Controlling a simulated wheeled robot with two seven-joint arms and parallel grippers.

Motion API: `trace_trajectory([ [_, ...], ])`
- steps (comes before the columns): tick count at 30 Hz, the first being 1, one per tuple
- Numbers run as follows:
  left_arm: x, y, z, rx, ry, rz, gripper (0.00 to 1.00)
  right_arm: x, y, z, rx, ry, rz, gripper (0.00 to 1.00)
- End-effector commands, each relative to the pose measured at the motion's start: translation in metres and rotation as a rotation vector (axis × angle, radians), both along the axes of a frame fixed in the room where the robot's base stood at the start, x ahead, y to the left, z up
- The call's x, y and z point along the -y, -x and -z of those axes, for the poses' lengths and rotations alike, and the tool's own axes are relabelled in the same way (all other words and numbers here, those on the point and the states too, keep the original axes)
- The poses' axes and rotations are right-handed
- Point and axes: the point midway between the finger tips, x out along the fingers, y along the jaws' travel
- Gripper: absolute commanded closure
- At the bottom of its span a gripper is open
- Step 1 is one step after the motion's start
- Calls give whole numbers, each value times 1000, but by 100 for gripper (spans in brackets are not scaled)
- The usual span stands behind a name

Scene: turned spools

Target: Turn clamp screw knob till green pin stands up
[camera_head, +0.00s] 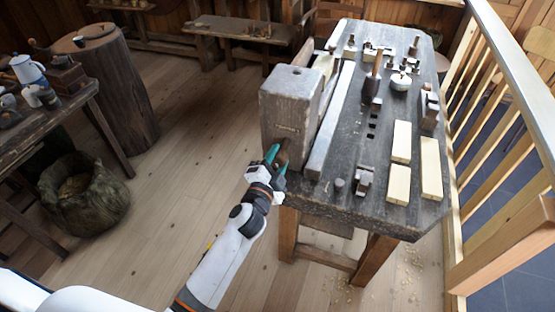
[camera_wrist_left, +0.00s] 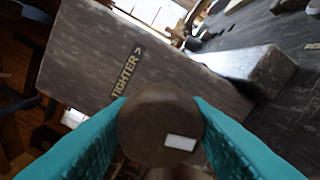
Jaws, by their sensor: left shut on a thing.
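The clamp screw knob (camera_wrist_left: 150,125) is a round dark brown knob with a white mark on its face. My left gripper (camera_head: 277,158) is shut on it, with a teal finger on each side in the left wrist view (camera_wrist_left: 160,130). The knob sits in front of a weathered wooden clamp block (camera_head: 290,100) at the workbench's near left end. The block's face bears the label "TIGHTER" with an arrow (camera_wrist_left: 127,72). I cannot make out a green pin in either view. My right gripper is not in view.
The workbench top (camera_head: 340,150) holds pale wooden blocks (camera_head: 431,165), a long grey bar (camera_head: 331,120) and several small tools. A railing (camera_head: 500,60) runs along the right. A side table with jugs and a sack (camera_head: 85,195) stand at left. The floor between is clear.

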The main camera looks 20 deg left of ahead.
Motion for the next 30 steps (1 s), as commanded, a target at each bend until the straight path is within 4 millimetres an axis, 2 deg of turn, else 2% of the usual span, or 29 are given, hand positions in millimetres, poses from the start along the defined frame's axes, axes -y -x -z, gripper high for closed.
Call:
trace_trajectory([
  [18, 1, 2, 6, 9, -583, 5, 81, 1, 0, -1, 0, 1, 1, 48],
  [30, 1, 2, 7, 17, -859, 7, 81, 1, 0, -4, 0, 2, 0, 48],
])
